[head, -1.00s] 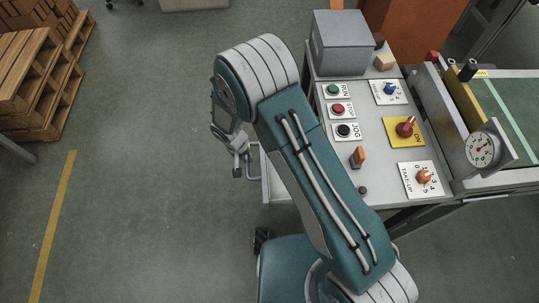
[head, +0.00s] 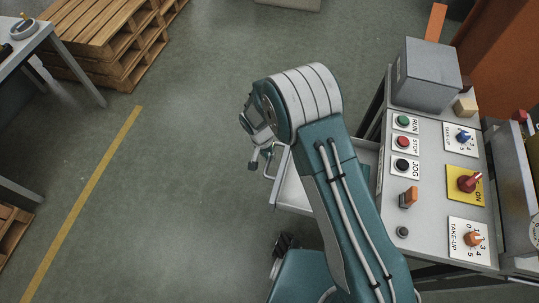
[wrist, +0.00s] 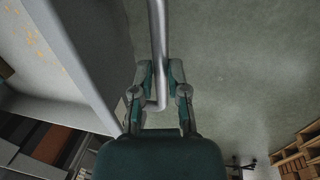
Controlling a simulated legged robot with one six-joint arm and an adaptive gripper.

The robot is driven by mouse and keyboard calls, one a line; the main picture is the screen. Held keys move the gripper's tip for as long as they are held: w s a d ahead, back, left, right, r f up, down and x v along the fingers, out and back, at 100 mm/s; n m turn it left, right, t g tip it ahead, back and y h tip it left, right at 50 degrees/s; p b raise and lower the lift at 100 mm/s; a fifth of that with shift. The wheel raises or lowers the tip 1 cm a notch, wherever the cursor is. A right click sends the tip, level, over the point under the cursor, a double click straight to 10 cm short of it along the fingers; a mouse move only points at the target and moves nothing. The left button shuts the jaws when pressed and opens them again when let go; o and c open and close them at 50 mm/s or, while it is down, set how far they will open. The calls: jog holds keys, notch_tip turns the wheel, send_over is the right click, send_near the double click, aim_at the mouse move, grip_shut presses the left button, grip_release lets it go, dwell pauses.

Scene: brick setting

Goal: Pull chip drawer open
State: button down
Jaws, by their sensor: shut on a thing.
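The chip drawer (head: 292,193) is a pale grey tray that sticks out to the left from under the control desk. Part of it is hidden behind my arm. My gripper (head: 257,158) is at its outer side, at the bar handle (head: 279,158). In the wrist view my gripper (wrist: 159,80) has its two fingers on either side of the round metal handle (wrist: 158,40), shut on it. The drawer's grey front edge (wrist: 78,55) runs along the left there, and orange specks (wrist: 32,35) lie on the grey surface beside it.
The control desk (head: 425,185) with buttons, knobs and a grey box (head: 428,75) stands at the right. Wooden pallets (head: 110,40) are at the upper left, a table (head: 22,40) at the far left. The floor left of the drawer is clear, with a yellow line (head: 85,195).

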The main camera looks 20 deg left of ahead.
jog(key=c, duration=0.6)
grip_release()
jog(key=shift+c, duration=0.2)
notch_tip(320, 180, up, 12)
jog(key=a, duration=0.2)
jog(key=shift+a+f, duration=0.2)
jog(key=w+d+r+m+t+y, duration=0.1)
jog(key=w+d+r+t+y, duration=0.1)
jog(key=d+r, duration=1.95)
jog(key=s+d+r+t, duration=0.1)
jog(key=s+d+r, duration=0.3)
jog(key=s+d, duration=0.4)
jog(key=s+d+r+t, duration=0.2)
jog(key=s+d+r, duration=0.2)
jog(key=s+d, duration=0.4)
jog(key=shift+m, duration=0.4)
